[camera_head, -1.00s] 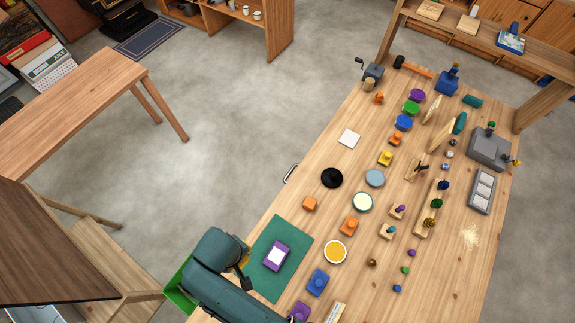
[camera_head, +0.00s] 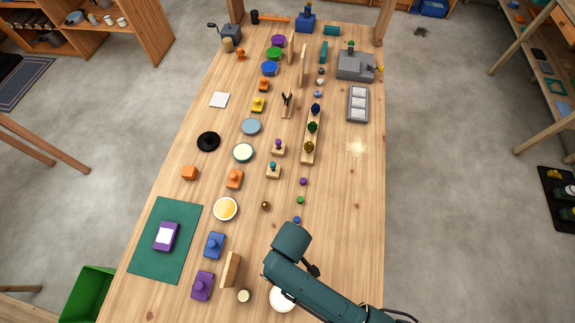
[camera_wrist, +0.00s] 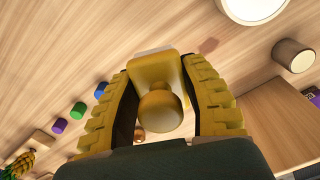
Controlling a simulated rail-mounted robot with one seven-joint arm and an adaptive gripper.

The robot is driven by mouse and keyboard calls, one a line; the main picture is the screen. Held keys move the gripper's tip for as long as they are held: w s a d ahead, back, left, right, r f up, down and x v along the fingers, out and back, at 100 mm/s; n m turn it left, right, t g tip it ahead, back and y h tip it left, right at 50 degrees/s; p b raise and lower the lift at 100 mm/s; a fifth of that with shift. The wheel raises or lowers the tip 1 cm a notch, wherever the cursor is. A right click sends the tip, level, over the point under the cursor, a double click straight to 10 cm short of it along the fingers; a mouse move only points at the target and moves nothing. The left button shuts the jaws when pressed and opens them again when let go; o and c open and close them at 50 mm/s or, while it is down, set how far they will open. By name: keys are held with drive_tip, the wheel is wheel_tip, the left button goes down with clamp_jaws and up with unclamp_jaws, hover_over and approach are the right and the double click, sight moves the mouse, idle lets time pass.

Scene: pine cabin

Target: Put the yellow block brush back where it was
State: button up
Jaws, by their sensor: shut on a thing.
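In the wrist view my gripper (camera_wrist: 166,100) has its ridged yellow fingers closed on the sides of the yellow block brush (camera_wrist: 158,72). The brush is a golden-yellow block with a round knob (camera_wrist: 160,112) facing the camera. Bare wood shows around it, with a small shadow apart from the block, so it seems held above the table (camera_head: 345,215). In the head view my teal arm reaches over the near right part of the table; its gripper and the brush are hidden there. Blue (camera_head: 214,245), purple (camera_head: 203,286) and orange (camera_head: 234,179) knobbed blocks stand in a row to the left.
An upright wooden plank (camera_head: 230,270), a small white-topped cylinder (camera_head: 243,296) and a white round thing (camera_head: 283,298) are close to my arm. Small blue (camera_head: 297,219), green (camera_head: 300,199) and purple (camera_head: 303,181) pieces stand beyond. The table's right front is bare.

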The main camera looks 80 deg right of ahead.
wheel_tip(320, 180, down, 8)
drive_tip(key=shift+s+r+b, duration=0.1)
drive_tip(key=shift+r+b, duration=0.05)
drive_tip(key=shift+b, duration=0.45)
drive_tip(key=o, duration=1.1)
drive_tip(key=shift+c, duration=0.2)
wheel_tip(320, 180, up, 12)
drive_tip(key=shift+r+p, duration=0.15)
drive_tip(key=shift+p, duration=1)
